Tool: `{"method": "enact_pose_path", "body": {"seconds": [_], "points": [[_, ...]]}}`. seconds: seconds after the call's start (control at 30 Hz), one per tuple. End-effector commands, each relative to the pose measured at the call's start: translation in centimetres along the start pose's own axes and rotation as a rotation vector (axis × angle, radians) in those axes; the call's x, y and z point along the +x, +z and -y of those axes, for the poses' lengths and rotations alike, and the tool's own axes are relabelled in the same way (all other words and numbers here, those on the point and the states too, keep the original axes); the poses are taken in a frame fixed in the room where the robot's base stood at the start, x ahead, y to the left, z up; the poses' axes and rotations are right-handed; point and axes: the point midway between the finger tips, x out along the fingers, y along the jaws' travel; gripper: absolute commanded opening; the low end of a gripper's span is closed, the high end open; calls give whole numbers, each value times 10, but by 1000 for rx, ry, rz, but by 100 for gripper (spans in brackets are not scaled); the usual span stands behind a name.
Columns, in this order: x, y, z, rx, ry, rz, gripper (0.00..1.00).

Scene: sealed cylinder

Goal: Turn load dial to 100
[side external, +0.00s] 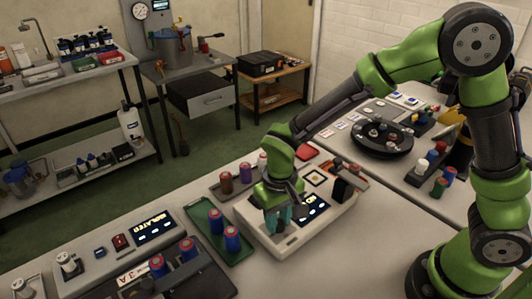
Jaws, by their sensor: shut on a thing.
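A white bench device (292,248) with a dark lit display (312,208) stands on the grey table in the middle. My gripper (277,219) points down over the left part of its top, left of the display. Its teal fingers are shut on the load dial, which they and the wrist hide almost wholly. The dial's setting and the display's small figures are too small to read.
A green tray (209,252) with red-and-blue cylinders (232,238) stands close left of the device. A black round carousel (381,140) is behind right. Bare table (330,270) lies in front.

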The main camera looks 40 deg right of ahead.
Motion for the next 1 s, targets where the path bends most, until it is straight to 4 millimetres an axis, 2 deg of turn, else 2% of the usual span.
{"method": "enact_pose_path", "body": {"seconds": [0.3,0.73,0.77,0.9,1.0], "points": [[-1,0,0,84,-1,0,0],[-1,0,0,92,-1,1,0],[-1,0,0,92,-1,1,32],[-1,0,0,90,-1,0,54],[0,0,0,89,0,0,55]]}}
